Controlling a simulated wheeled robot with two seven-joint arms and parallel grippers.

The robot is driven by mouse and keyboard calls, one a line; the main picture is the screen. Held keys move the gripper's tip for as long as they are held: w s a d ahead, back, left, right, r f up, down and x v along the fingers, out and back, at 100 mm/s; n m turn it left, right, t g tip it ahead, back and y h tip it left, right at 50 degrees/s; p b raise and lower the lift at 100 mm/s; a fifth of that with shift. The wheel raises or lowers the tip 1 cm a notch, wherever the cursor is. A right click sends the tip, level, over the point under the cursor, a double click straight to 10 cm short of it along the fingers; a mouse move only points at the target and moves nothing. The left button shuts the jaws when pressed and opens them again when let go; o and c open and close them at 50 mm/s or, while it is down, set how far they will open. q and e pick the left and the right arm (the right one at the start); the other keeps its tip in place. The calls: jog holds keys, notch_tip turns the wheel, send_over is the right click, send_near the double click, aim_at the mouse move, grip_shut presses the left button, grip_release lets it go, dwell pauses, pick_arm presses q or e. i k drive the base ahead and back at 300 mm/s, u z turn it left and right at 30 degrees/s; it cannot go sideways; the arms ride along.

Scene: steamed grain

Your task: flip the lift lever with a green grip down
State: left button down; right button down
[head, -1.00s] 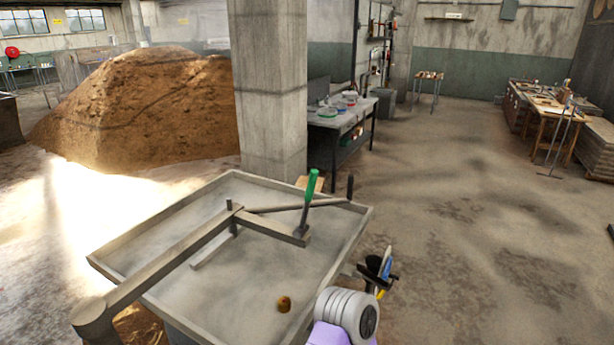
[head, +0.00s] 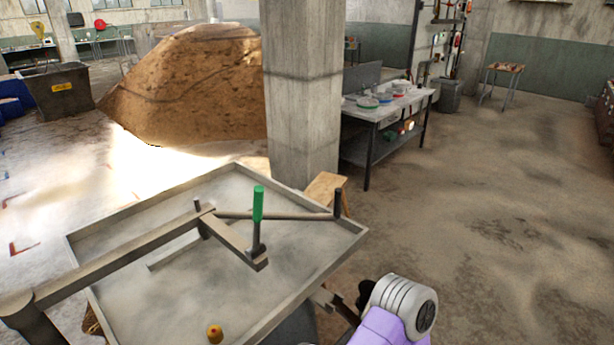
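The lift lever (head: 258,215) has a green grip and stands upright on the end of a short grey bar, above a shallow grey tray (head: 120,290). The bar joins a long beam (head: 120,257) that runs to a post at the lower left. My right arm comes in at the bottom right, beside the tray's right edge. Its gripper is mostly hidden behind my own purple and grey arm link, so its fingers cannot be made out. My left gripper is not in view.
A small orange-brown knob (head: 215,334) sits near the tray's front. A workbench (head: 385,115) with dishes is beyond. The floor to the right is open.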

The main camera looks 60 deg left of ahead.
aim_at(258, 248)
jog(key=i, duration=1.45)
jog(key=u, duration=4.2)
